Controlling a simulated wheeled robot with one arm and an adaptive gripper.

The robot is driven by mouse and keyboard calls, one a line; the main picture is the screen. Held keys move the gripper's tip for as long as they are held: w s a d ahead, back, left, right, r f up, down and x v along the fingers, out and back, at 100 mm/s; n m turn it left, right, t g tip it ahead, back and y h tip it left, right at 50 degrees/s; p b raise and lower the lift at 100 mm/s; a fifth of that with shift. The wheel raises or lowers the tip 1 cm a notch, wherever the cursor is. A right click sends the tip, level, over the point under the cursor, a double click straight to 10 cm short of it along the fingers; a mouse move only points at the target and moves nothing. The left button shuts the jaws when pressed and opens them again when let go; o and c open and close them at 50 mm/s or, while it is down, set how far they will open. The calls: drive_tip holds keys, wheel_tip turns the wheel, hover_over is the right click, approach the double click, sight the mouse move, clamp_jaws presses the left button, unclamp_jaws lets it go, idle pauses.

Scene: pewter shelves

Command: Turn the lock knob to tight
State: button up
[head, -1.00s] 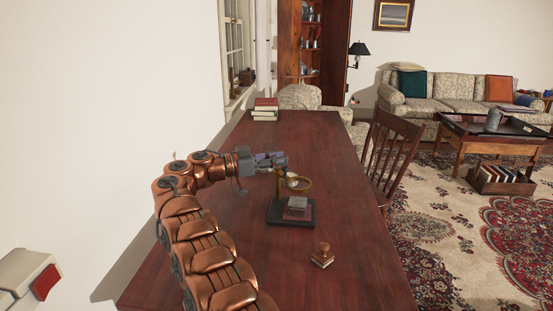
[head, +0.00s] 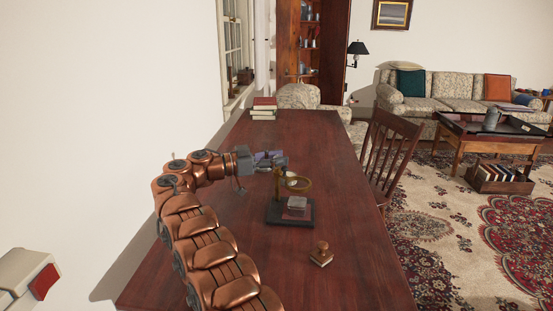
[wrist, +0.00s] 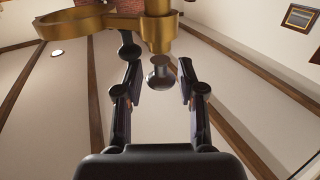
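A brass ring stand (head: 279,182) stands upright on a black base on the wooden table. Its brass ring (head: 308,184) sticks out to the right. In the wrist view its brass post (wrist: 158,30) and part of the ring show at the top. The lock knob (wrist: 160,76), a small grey round piece, shows just below the post in the wrist view. My gripper (wrist: 159,60) is open, with one finger on each side of the knob and a visible gap to each. In the head view my gripper (head: 272,160) is at the top of the stand, and the knob is hard to make out.
A small grey block (head: 297,202) lies on the stand's base. A wooden stamp (head: 321,254) stands on the table in front of it. Books (head: 263,108) are stacked at the far end. A wooden chair (head: 386,150) is at the right edge. The table's right side is largely clear.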

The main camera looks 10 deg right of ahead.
drive_tip(key=shift+o, duration=0.9)
